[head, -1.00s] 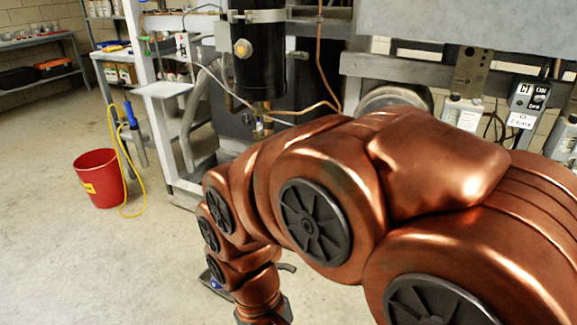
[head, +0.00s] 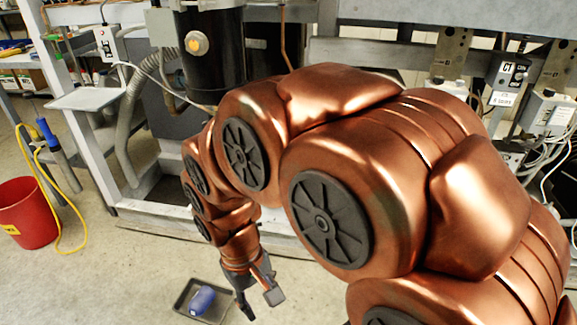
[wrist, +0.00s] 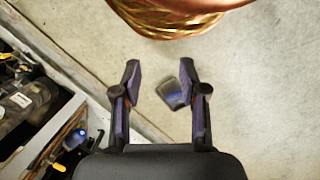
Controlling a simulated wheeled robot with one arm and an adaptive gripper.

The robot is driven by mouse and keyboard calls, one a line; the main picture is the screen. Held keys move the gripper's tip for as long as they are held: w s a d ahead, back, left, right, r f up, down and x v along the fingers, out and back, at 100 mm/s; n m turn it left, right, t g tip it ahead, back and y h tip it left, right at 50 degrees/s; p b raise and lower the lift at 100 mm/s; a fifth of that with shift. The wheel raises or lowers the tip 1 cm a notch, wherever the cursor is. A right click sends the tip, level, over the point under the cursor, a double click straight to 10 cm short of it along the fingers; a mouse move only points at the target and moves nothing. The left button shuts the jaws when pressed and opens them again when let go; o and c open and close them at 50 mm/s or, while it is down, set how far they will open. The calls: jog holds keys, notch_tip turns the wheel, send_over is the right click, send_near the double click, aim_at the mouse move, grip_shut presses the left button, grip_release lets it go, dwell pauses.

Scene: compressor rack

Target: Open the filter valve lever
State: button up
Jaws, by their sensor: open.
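The black filter cylinder (head: 215,55) with a round yellow-centred knob (head: 197,43) hangs on the rack in the head view. My copper arm covers its lower end, and I cannot make out the valve lever there. My gripper (head: 260,300) points down near the floor in front of the rack, well below the cylinder. In the wrist view my gripper (wrist: 158,72) is open, with nothing between its fingers but a view of the floor. The lever is not clearly visible in the wrist view.
A dark tray (head: 181,297) with a blue object (head: 203,301) lies on the floor beside my gripper. A red bucket (head: 28,215) and yellow cord (head: 65,195) are at left. The rack's grey lower rail (head: 150,212) runs behind my arm. Open floor lies at front left.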

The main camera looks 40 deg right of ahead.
jog(key=w+d+f+m+t+h+p, duration=0.1)
jog(key=w+d+f+m+t+p, duration=0.3)
jog(key=w+d, duration=1.1)
jog(key=w+d+f+m+t+h+p, duration=0.1)
jog(key=w+d+f+m+t, duration=0.5)
jog(key=w+d, duration=0.95)
jog(key=w+d+f+m+t+p, duration=0.2)
jog(key=w+d+t+p, duration=0.1)
jog(key=d+t, duration=0.3)
jog(key=s+d+r+m+t+p, duration=0.2)
jog(key=s+d+m+t, duration=0.1)
jog(key=s+m+t, duration=0.3)
jog(key=shift+n+h, duration=0.4)
jog(key=shift+h, duration=0.1)
jog(key=shift+f+b+x, duration=0.15)
jog(key=shift+b+x, duration=0.15)
jog(key=shift+x, duration=1.45)
jog(key=shift+f+b+x, duration=0.1)
jog(key=shift+b+x, duration=0.15)
jog(key=shift+x, duration=1.5)
jog(key=shift+a, duration=0.1)
grip_shut()
